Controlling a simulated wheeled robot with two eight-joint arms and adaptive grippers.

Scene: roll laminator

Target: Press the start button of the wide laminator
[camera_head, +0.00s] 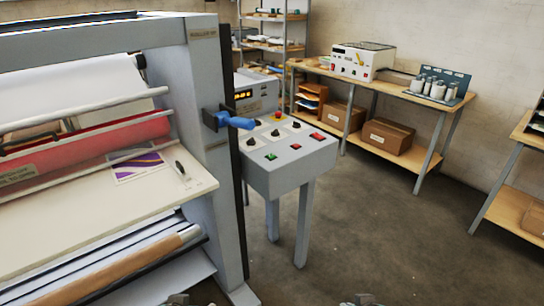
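The wide laminator (205,90) fills the left side of the head view, with a white sheet on top, a red roller band and a cream feed table. Its grey control console (290,165) stands on legs at its right. The console's sloped face carries black knobs, a green button (270,156), red buttons (295,146) and a red knob on yellow (277,115). Any labels on it are too small to read. My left gripper (178,299) and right gripper (362,299) only just show at the bottom edge, well away from the console. Their fingers are too cut off to judge.
A blue-handled crank (236,122) sticks out from the laminator's side post, near the console. Behind stands a wooden bench (395,93) with a white device, a rack of jars and boxes below. Another bench (527,130) is at the right. The floor between is clear.

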